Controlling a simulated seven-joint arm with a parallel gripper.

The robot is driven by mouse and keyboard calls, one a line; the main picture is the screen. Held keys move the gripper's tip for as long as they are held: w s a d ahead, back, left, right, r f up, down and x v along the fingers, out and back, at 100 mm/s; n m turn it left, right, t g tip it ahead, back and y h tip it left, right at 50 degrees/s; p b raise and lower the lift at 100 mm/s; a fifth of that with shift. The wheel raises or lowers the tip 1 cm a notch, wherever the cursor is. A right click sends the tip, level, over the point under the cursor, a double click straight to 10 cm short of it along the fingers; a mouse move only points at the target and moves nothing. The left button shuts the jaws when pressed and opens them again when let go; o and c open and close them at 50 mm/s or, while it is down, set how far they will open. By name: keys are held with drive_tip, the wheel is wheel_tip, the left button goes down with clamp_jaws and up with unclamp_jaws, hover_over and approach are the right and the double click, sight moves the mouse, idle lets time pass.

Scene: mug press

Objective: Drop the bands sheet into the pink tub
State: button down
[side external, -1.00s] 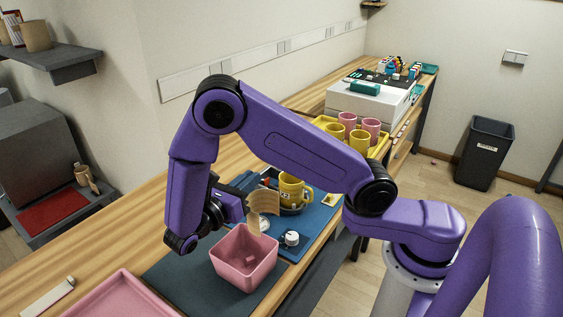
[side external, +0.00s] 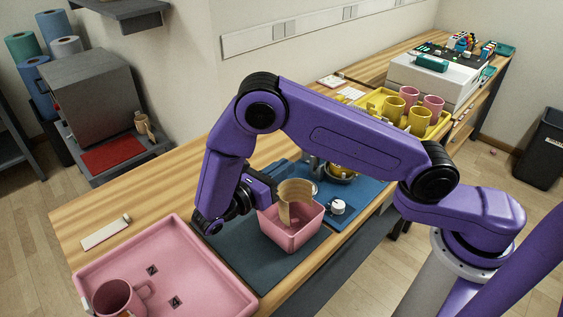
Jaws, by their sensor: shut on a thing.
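The bands sheet (side external: 297,190) is a tan, curled sheet with a strip hanging down. My gripper (side external: 274,190) is shut on its left edge and holds it over the pink tub. The pink tub (side external: 291,238) is square and open-topped, on the dark mat. The lower end of the sheet overlaps the tub's opening in the picture; I cannot tell whether it touches the inside. My arm's wrist is to the left of the tub, and the fingertips are partly hidden.
A pink tray (side external: 215,285) with a pink mug (side external: 118,298) is at front left. A press with a white knob (side external: 337,207) stands on a blue mat behind the tub. A yellow tray (side external: 440,131) of mugs stands further back.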

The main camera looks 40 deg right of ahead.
drive_tip(key=shift+f, duration=2.2)
drive_tip(key=shift+c, duration=2.4)
unclamp_jaws()
drive_tip(key=shift+r, duration=3)
